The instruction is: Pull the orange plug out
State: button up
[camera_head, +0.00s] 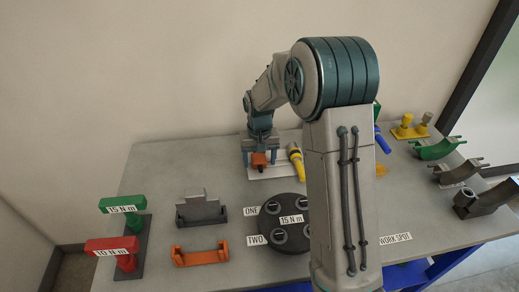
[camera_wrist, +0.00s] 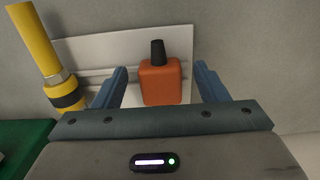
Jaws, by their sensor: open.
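The orange plug (camera_head: 259,159) stands on a white plate (camera_head: 272,171) toward the back of the table. In the wrist view the orange plug (camera_wrist: 161,82) is a block with a black stub on top. My gripper (camera_head: 260,147) is directly above it in the head view. In the wrist view my gripper (camera_wrist: 160,80) has its two blue fingers apart, one on each side of the plug, with a visible gap on both sides. Whether the plug sits in a socket is hidden.
A yellow handle with a black band (camera_head: 296,162) stands close right of the plug; it shows at left in the wrist view (camera_wrist: 42,55). A black round disc (camera_head: 291,239), an orange bracket (camera_head: 200,254) and a grey block (camera_head: 201,209) lie nearer. My arm hides part of the table.

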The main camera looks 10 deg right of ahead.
notch_tip(320, 180, up, 14)
jog(key=shift+f+b, duration=0.25)
jog(key=shift+b, duration=0.1)
dwell(1.4)
